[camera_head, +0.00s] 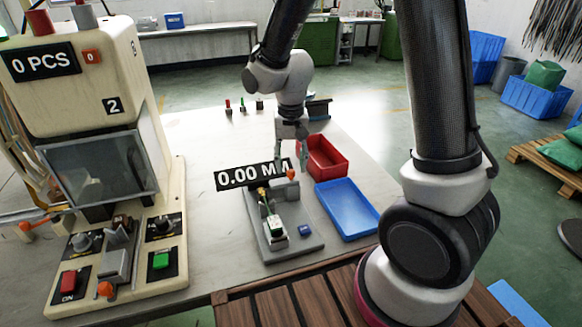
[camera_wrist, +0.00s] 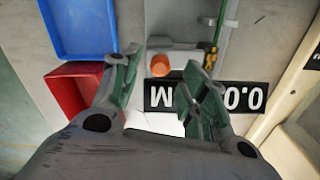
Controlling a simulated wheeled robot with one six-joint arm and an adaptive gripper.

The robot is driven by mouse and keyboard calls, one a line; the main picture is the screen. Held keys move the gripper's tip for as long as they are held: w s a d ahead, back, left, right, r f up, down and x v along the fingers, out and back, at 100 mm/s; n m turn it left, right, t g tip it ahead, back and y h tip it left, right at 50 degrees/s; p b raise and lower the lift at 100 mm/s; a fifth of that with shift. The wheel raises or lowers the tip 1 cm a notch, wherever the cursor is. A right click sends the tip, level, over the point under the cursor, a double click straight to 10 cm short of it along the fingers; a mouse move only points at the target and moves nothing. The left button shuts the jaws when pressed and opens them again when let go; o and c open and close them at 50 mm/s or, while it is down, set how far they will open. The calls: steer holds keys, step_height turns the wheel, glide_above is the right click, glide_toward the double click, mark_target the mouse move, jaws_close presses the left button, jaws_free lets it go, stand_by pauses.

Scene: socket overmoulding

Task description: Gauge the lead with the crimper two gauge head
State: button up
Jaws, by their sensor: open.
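The gauge head (camera_head: 297,243) is a grey plate on the table with a black display reading 0.00 MM (camera_head: 238,178); the display shows upside down in the wrist view (camera_wrist: 240,97). An orange knob (camera_head: 291,173) stands at its far end. The lead (camera_head: 264,203), yellow and green, lies along the fixture; a green strand also shows in the wrist view (camera_wrist: 216,38). My gripper (camera_wrist: 162,82) is open and empty above the far end of the gauge. The orange knob (camera_wrist: 160,66) appears between its fingertips, apart from them as far as I can tell.
Crimper two (camera_head: 112,75) stands at the left, its counter showing 0 PCS. A red tray (camera_head: 326,157) and a blue tray (camera_head: 346,208) lie right of the gauge. Several small tools (camera_head: 243,105) stand at the back. The table between crimper and gauge is clear.

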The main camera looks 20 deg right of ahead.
mark_target(275, 182)
steer(key=shift+f, duration=1.25)
steer(key=shift+c, duration=0.2)
jaws_close()
steer(key=shift+a, duration=2.25)
steer(key=shift+o, duration=0.2)
jaws_free()
steer(key=shift+a, duration=0.15)
steer(key=shift+r, duration=0.1)
